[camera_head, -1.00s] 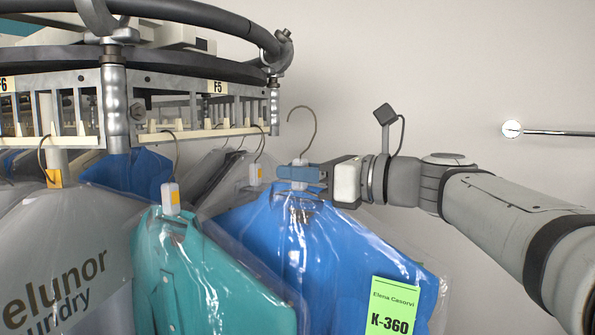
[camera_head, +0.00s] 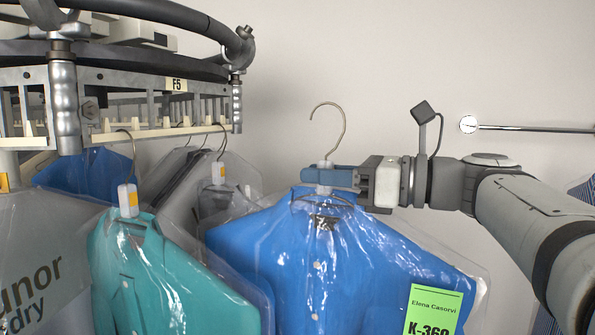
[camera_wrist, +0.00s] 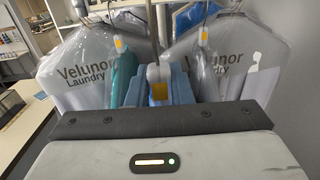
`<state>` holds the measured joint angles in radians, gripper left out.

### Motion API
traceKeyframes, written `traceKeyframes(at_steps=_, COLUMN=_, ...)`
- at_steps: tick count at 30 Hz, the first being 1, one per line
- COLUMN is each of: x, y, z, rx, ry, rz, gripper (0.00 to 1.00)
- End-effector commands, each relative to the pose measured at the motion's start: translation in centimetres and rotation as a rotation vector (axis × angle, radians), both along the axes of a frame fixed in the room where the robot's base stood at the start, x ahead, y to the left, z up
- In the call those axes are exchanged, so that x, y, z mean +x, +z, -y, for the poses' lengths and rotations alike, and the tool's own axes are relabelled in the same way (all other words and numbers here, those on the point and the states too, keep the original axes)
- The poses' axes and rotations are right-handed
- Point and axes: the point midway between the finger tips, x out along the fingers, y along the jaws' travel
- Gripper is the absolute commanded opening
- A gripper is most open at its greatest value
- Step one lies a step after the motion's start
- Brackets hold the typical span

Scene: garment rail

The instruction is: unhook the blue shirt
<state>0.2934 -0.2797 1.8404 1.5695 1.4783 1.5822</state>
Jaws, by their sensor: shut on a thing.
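The blue shirt (camera_head: 290,262) hangs in clear plastic from a wire hanger (camera_head: 342,120), with a green tag (camera_head: 433,310) reading K-360 on its front. My gripper (camera_head: 330,176) is shut on the hanger's neck just above the collar. The hanger's hook stands free in the air, apart from the rail (camera_head: 160,128) to its left. In the wrist view the hanger neck with its yellow label (camera_wrist: 160,90) sits between my blue fingertips (camera_wrist: 178,82). The lower part of the shirt is out of view.
A teal shirt (camera_head: 150,280) in plastic hangs close to the left of the blue shirt. Grey bagged garments and another blue one (camera_head: 90,180) hang behind it. A metal wall bar (camera_head: 530,128) is at the right. The wall area between is clear.

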Motion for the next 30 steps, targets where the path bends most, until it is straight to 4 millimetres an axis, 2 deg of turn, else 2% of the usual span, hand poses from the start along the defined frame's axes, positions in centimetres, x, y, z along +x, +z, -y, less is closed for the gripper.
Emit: traceKeyframes(at_steps=30, x=-3.8, y=0.2, z=9.5, rx=0.001, ry=-0.003, rz=0.001, gripper=0.0)
